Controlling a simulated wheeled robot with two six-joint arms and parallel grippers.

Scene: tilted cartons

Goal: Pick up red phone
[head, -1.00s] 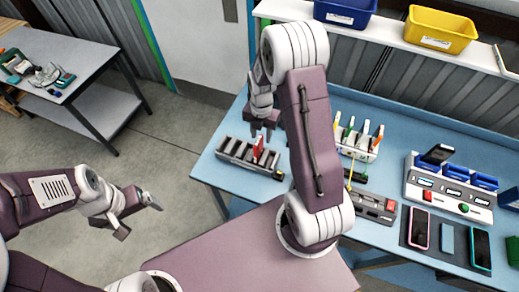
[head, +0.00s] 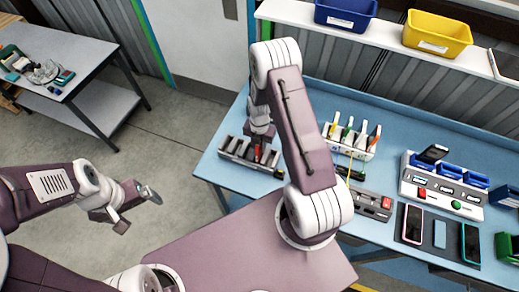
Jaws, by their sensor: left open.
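The red phone (head: 257,153) stands in a slot of a dark slotted rack (head: 236,150) near the left end of the blue bench. Only a narrow red part of it shows. My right gripper (head: 261,145) is right above the phone, pointing down. Its fingers overlap the phone's top in the head view, and I cannot tell whether they grip it. My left gripper (head: 139,211) is open and empty over the floor at the left, well away from the rack.
On the blue bench (head: 392,133), a white holder (head: 350,150) with colored tools stands right of the rack. Further right are a charging station (head: 445,185) and phones (head: 412,223) on a dark mat. Blue and yellow bins (head: 438,33) sit on the shelf behind.

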